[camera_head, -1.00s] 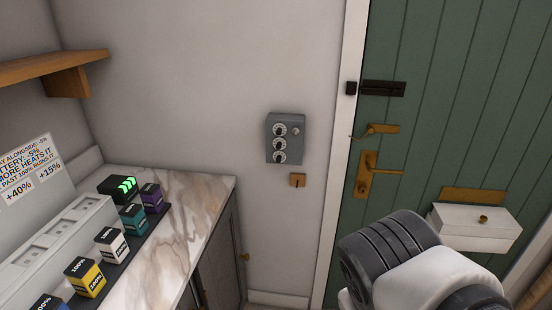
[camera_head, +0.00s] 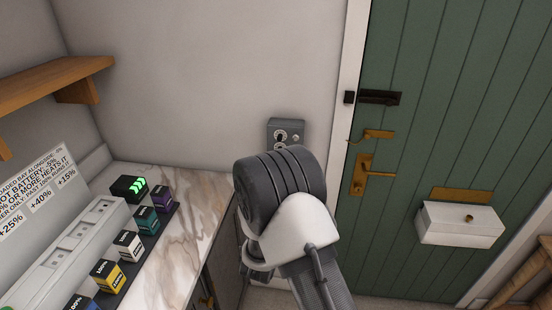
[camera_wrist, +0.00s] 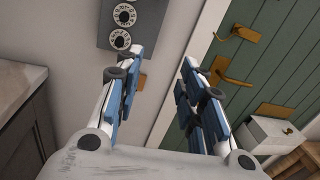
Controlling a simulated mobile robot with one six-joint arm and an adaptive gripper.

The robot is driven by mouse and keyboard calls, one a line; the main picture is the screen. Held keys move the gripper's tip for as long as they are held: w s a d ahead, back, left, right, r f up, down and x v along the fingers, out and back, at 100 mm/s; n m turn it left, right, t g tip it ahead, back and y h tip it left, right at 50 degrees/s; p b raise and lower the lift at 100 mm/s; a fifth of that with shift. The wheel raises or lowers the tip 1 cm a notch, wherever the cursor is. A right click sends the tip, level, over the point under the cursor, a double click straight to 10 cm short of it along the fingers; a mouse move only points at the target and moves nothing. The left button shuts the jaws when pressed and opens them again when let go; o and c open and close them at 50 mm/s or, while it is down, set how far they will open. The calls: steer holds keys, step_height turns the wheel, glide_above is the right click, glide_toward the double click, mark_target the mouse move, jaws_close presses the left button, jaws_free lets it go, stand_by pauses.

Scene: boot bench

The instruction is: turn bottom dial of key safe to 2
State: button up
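The key safe (camera_head: 285,126) is a grey box on the wall left of the door. In the head view my arm hides its lower part. In the wrist view the key safe (camera_wrist: 107,28) is at the top, with two round white dials showing and its top cut off by the frame. The bottom dial (camera_wrist: 120,39) has a dark centre knob; its setting is too small to read. My gripper (camera_wrist: 163,62) is open and empty, its fingers spread, below and right of the bottom dial in the wrist view. My gripper's fingers are hidden in the head view.
A green door (camera_head: 455,130) with brass handles and a dark bolt is on the right, with a white box (camera_head: 459,225) on it. A marble counter (camera_head: 190,222) with several coloured battery blocks is on the left. A wooden shelf (camera_head: 50,82) is above.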

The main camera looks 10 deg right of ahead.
steer(key=w+a+f+n+t+y, duration=0.1)
steer(key=a+f+n+y, duration=0.2)
steer(key=a, duration=0.1)
steer(key=b+x, duration=0.2)
steer(key=x, duration=1.5)
steer(key=shift+f, duration=0.3)
steer(key=shift+a, duration=0.15)
steer(key=shift+c, duration=0.6)
jaws_close()
